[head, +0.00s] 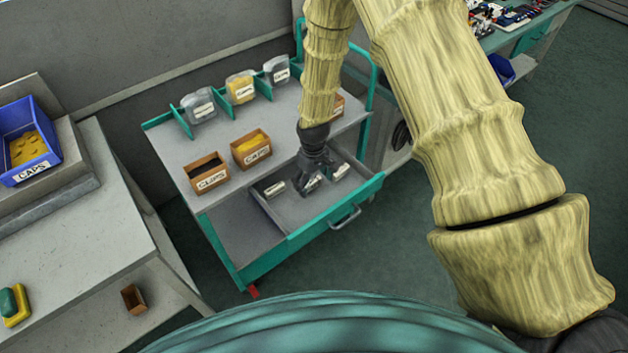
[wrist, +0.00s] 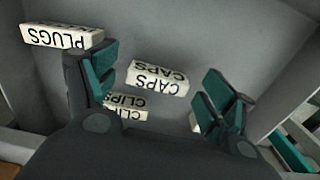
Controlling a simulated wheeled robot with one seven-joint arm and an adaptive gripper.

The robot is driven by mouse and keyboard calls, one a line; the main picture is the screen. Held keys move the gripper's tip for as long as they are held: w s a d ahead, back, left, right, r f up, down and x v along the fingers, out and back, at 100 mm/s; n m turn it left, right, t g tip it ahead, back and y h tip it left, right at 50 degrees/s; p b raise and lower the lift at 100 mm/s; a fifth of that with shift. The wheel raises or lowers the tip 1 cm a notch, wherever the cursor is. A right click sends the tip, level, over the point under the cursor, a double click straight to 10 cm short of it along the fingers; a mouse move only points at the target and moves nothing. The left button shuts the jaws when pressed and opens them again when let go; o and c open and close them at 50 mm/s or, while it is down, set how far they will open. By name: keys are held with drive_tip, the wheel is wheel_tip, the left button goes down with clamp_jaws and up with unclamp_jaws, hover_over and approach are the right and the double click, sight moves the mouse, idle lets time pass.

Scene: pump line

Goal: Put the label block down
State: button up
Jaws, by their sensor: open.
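A white label block reading CAPS (wrist: 158,78) lies between the spread fingers of my gripper (wrist: 160,82) in the wrist view, with visible gaps on both sides. It appears to rest on the grey drawer floor. My gripper (head: 312,178) is open and reaches down into the open drawer (head: 318,214) of the trolley. A PLUGS block (wrist: 62,37) lies to the left and a CLIPS block (wrist: 126,108) lies closer to the palm, partly hidden. Another white block (wrist: 195,123) is mostly hidden by the right finger. White blocks (head: 274,187) (head: 341,171) show beside my gripper in the head view.
The trolley top carries a CLIPS box (head: 207,180), a CAPS box (head: 251,150) and a partly hidden box (head: 338,105). A blue CAPS bin (head: 28,143) stands left.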

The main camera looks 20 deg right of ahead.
sight(313, 183)
drive_tip(key=shift+r, duration=0.1)
wheel_tip(313, 183, up, 12)
drive_tip(key=b, duration=0.3)
idle(0.6)
idle(1.1)
